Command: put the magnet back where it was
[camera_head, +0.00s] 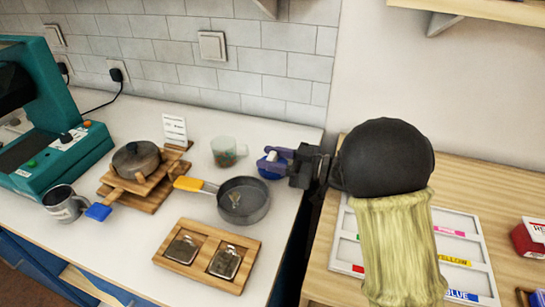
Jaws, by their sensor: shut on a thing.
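My gripper (273,161) is over the right end of the white counter, beside the pan and the clear cup. It is shut on a small blue and white thing (265,167), mostly covered by the fingers; I cannot tell whether this is the magnet. A white board (466,246) with coloured strips lies on the wooden table at right. Its yellow strip (454,262) and blue strip (463,296) carry colour words, and a pink strip (445,231) shows farther back. My arm hides the board's middle.
On the counter are a teal machine (78,151), a mug (62,204), a lidded pot (136,158) on wooden boards, a clear cup (226,151), a pan (244,207) and a wooden tray (204,268). A red box (529,238) is at far right. A gap separates counter and table.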

